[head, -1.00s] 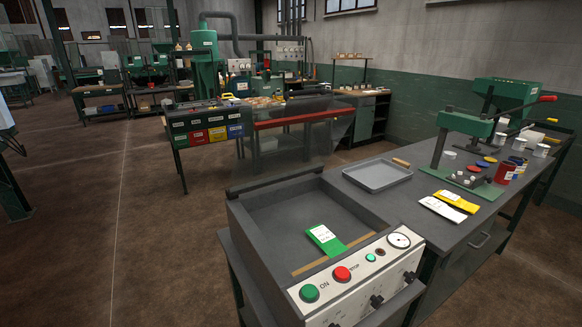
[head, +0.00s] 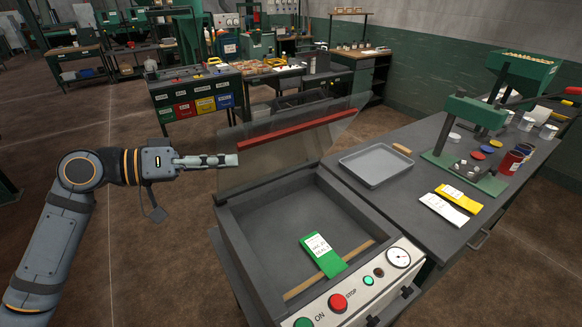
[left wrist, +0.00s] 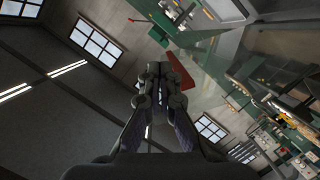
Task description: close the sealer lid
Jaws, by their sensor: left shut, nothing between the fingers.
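The sealer (head: 225,222) is an open grey box with a control panel on its front. Its clear lid (head: 300,157) stands raised at the back, with a red bar (head: 295,128) across it. A green pouch with a white label (head: 323,254) lies inside the sealer. My left gripper (head: 236,160) is shut and empty, pointing right at the lid's left edge; it overlaps that edge in the head view, and I cannot tell whether they touch. The left wrist view shows the shut fingers (left wrist: 158,84) with the red bar (left wrist: 181,72) just beyond. My right gripper is not in view.
Right of the sealer, a workbench holds a grey tray (head: 375,166), yellow and white pouches (head: 445,207) and a green press (head: 468,122). A bench with coloured bins (head: 195,108) stands behind the lid. Floor left of the sealer is clear.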

